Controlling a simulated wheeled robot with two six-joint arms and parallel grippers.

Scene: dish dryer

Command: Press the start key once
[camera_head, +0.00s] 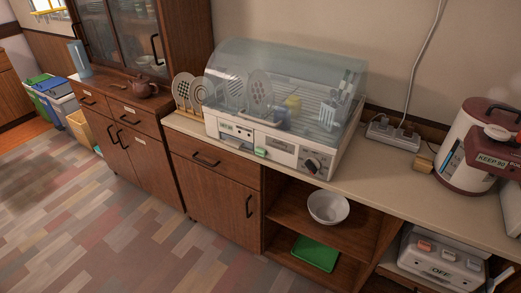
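The dish dryer (240,140) stands on the counter, a white body under a clear curved cover (290,65). The cover looks closed, with dishes and utensils inside. Its front panel has a small display (236,129) at the left, with text too small to read for sure. A green key (261,152) sits low in the middle of the front. A dark dial (312,165) is at the right. I cannot read a label on the green key. Neither of my grippers is in view.
The counter (380,180) is clear right of the dryer up to a power strip (393,134) and a maroon-and-white pot (470,150). A white bowl (328,207) sits on the open shelf below. The floor in front is free.

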